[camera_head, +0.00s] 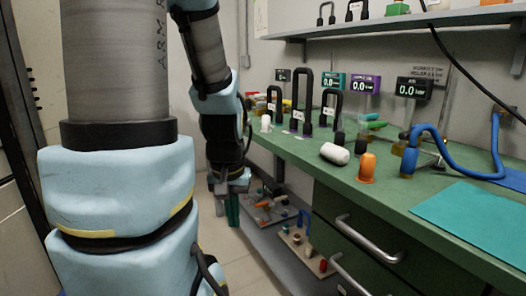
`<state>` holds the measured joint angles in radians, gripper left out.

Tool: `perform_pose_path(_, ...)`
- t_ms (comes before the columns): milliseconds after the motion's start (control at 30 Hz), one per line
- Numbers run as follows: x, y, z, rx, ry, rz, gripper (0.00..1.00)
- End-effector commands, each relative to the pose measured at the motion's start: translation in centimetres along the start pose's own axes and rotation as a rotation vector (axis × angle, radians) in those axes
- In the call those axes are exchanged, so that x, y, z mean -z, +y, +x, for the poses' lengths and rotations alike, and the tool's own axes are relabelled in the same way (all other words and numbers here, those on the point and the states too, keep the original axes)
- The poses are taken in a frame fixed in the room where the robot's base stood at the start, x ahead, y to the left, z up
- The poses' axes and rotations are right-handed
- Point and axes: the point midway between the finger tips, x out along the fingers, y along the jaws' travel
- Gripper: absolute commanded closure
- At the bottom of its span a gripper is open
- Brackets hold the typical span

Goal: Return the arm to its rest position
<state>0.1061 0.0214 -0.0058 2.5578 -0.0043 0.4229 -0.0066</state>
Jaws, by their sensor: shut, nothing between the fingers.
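My arm stands at the left of the head view, with pale blue covers and grey links, and it hides much of that side. Its end hangs down left of the green workbench (300,158). My gripper (232,210) points down beside the bench, apart from its front edge. Its fingers look shut, and I see nothing held in them. The fingertips are small and partly hard to make out.
On the bench are a white cylinder (335,154), an orange cap (367,168), a blue hose (452,160), a teal mat (475,222) and several black hoops. A lower shelf (262,228) holds small parts. Drawer handles (371,243) stick out in front. Floor at lower middle is clear.

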Motion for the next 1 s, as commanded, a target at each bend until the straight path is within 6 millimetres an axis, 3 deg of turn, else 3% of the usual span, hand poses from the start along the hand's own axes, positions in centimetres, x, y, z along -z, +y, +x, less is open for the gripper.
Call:
perform_pose_path(467,1.1,-0.1,-8.6,0.0,0.0,-0.002,1.0)
perform_pose_path(800,2.5,0.0,-18.5,0.0,-0.001,-0.002,1.0)
perform_pose_path(1000,2.9,0.0,-20.9,0.0,-0.001,-0.002,1.0)
